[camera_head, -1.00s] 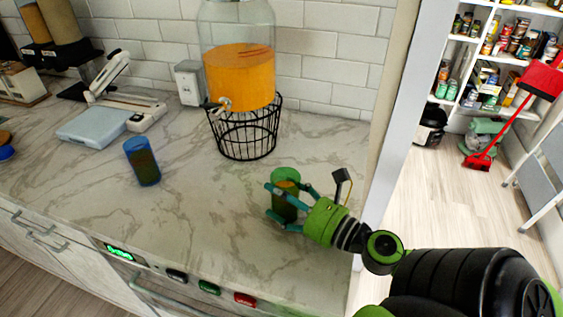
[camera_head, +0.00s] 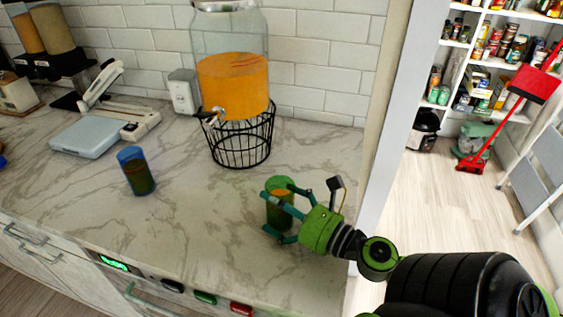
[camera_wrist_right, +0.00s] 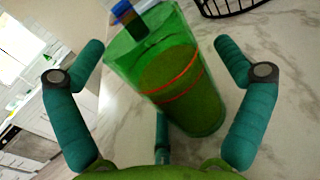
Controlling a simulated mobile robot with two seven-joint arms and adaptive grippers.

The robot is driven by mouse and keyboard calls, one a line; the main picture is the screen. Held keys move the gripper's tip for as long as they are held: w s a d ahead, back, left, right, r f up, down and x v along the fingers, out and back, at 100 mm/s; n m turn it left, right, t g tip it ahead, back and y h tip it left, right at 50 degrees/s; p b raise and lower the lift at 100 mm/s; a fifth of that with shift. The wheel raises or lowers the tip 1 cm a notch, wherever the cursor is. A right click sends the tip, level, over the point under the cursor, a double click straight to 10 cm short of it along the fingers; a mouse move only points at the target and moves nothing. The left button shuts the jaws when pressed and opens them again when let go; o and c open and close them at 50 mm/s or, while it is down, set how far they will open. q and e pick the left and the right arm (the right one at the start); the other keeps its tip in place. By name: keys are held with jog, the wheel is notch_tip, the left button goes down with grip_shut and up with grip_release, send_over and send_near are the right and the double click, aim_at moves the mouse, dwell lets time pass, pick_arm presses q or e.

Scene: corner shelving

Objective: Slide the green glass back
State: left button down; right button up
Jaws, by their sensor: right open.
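The green glass (camera_head: 279,212) stands on the marble counter, below and right of the wire stand, with dark contents inside. My right gripper (camera_head: 279,214) is open, its teal fingers around the glass at its near right side. In the right wrist view the glass (camera_wrist_right: 172,80) fills the space between the spread fingers of my right gripper (camera_wrist_right: 153,62), with visible gaps on both sides. The glass looks tilted there because of the camera angle. My left gripper does not show.
An orange drink dispenser (camera_head: 233,85) stands on a black wire stand (camera_head: 240,140) behind the glass. A blue glass (camera_head: 137,171) stands to the left. A white scale (camera_head: 87,136) is farther left. Bare counter (camera_head: 200,200) lies between the glasses. The counter ends at the right by the wall edge.

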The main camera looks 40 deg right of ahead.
jog(key=s, duration=0.4)
jog(key=s+d, duration=0.1)
jog(key=s, duration=0.3)
jog(key=s+d, duration=0.1)
jog(key=s, duration=0.3)
jog(key=shift+d, duration=0.15)
